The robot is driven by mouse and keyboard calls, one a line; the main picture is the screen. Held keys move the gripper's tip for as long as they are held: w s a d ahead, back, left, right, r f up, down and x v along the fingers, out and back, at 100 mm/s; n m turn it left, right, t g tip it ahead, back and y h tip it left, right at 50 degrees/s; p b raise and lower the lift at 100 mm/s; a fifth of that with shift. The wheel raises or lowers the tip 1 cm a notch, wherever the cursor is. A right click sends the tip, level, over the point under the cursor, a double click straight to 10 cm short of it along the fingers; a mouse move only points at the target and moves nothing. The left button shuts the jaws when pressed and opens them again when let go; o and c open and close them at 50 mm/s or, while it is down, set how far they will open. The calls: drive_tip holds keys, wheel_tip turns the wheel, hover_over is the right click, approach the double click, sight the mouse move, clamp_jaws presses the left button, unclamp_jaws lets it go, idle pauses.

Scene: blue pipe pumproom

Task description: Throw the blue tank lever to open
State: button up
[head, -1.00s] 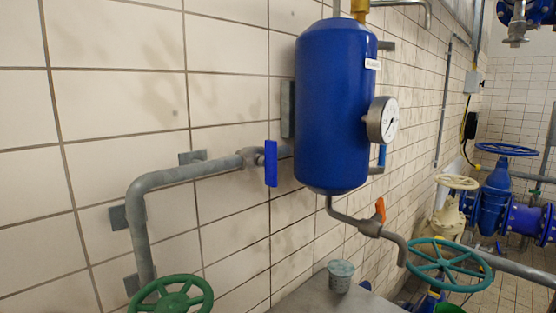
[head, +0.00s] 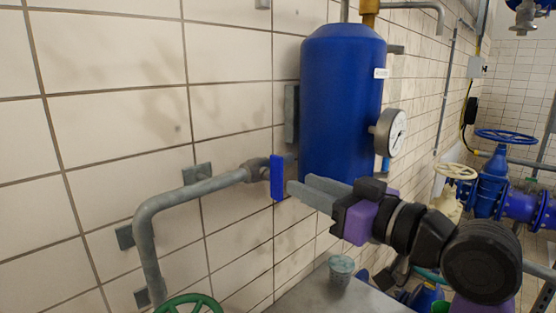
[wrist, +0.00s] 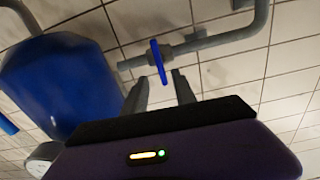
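The blue tank lever (head: 277,177) is a flat upright handle on the grey pipe left of the blue tank (head: 340,100). It stands across the pipe's run. My gripper (head: 299,183) reaches in from the right, its fingertips close to the lever's right side in the head view. In the wrist view the fingers (wrist: 159,80) are apart, and the lever (wrist: 158,62) appears centred just beyond the gap between their tips. I cannot tell whether they touch it. The orange lever below the tank is hidden behind my arm in the head view.
The grey pipe (head: 200,188) runs along the tiled wall and bends down at left. A gauge (head: 391,134) sticks out from the tank above my arm. A green handwheel (head: 190,306) is low at left. A cup (head: 341,269) stands on a grey surface below.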

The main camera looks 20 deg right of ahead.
sight(282, 167)
drive_tip(key=shift+w+a+r+n, duration=0.1)
drive_tip(key=shift+w+r+n, duration=0.1)
drive_tip(key=shift+r, duration=0.3)
drive_tip(key=shift+w+a+r+n, duration=0.1)
drive_tip(key=shift+w+r+n, duration=0.1)
drive_tip(key=shift+r, duration=0.3)
drive_tip(key=shift+p+x, duration=1.2)
drive_tip(key=shift+x, duration=2.2)
drive_tip(key=shift+f, duration=0.15)
clamp_jaws()
